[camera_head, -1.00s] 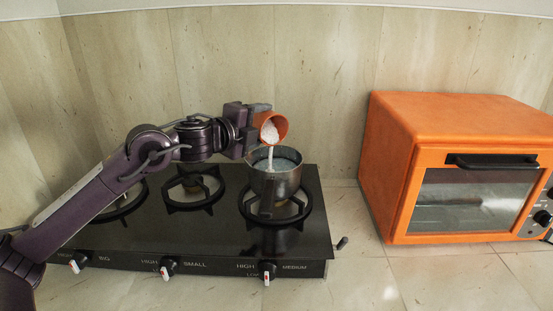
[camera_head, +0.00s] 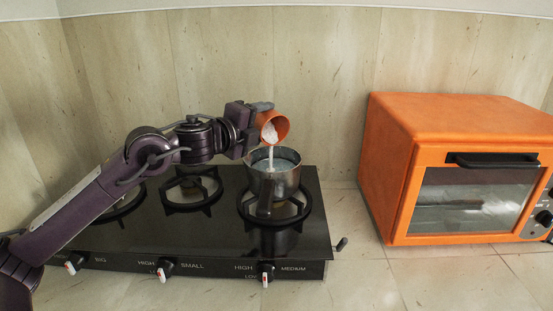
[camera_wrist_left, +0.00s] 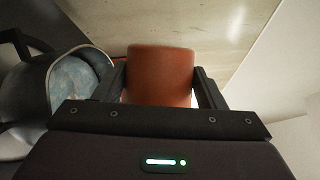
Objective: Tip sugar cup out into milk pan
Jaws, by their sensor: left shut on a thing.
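My left gripper (camera_head: 256,117) is shut on the orange sugar cup (camera_head: 281,121). The cup is tipped, its mouth facing the front and down to the right. White sugar (camera_head: 270,133) shows inside it, and a white stream falls from its lip into the milk pan (camera_head: 272,184). The metal pan stands on the right burner, with pale liquid inside and its handle towards the front. The cup is above the pan, apart from it. The left wrist view shows the cup (camera_wrist_left: 160,75) between the two fingers, with the pan (camera_wrist_left: 80,80) to the left. My right gripper is not in view.
The black gas stove (camera_head: 190,235) has further burners to the left and knobs along its front. An orange oven (camera_head: 395,160) stands to the right. Tiled counter (camera_head: 355,215) is free between stove and oven. A wall is close behind.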

